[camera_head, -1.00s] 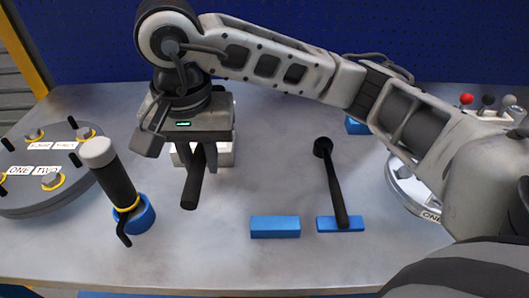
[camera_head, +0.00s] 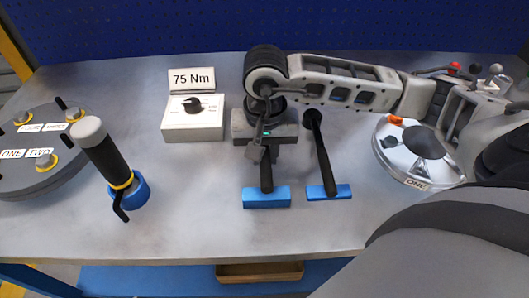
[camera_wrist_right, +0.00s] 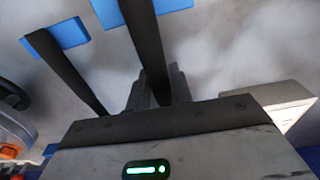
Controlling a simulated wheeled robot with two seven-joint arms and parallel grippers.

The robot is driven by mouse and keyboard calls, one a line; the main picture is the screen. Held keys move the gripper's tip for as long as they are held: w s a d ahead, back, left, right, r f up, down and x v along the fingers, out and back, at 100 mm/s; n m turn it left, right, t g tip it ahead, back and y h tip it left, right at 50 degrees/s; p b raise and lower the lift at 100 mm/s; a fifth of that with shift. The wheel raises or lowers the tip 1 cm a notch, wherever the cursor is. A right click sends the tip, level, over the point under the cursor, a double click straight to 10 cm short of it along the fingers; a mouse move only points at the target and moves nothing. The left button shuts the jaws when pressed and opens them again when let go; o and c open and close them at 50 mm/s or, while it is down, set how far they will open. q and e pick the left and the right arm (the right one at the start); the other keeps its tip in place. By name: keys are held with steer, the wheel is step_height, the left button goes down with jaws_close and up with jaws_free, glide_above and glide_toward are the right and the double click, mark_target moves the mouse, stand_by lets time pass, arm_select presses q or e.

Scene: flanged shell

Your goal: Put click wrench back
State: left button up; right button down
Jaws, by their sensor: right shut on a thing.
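My right gripper (camera_head: 264,152) points down and is shut on a black wrench, the click wrench (camera_head: 267,180). The wrench's near end lies over the left blue block (camera_head: 256,202); I cannot tell whether it touches. In the right wrist view the wrench (camera_wrist_right: 143,30) runs between my fingers (camera_wrist_right: 158,88) towards the blue block (camera_wrist_right: 108,13). Its far end is hidden by my gripper. A second black wrench (camera_head: 322,158) lies to the right, its near end on the right blue block (camera_head: 342,192). My left gripper is not in view.
A white box with a dial (camera_head: 193,128) and a 75 Nm sign stands to the left. A black-handled tool (camera_head: 108,160) stands in a blue ring beside a round grey plate (camera_head: 50,180). A silver flanged shell (camera_head: 405,160) is at right. The front table middle is clear.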

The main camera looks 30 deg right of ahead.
steer(key=shift+w+f, duration=0.1)
steer(key=shift+f, duration=0.35)
steer(key=shift+f, duration=0.1)
steer(key=c, duration=1.3)
jaws_free()
steer(key=shift+o, duration=0.2)
steer(key=r, duration=1.2)
steer(key=shift+s+a+b, duration=0.25)
steer(key=shift+s+b, duration=0.1)
steer(key=shift+s, duration=0.05)
steer(key=shift+s, duration=0.1)
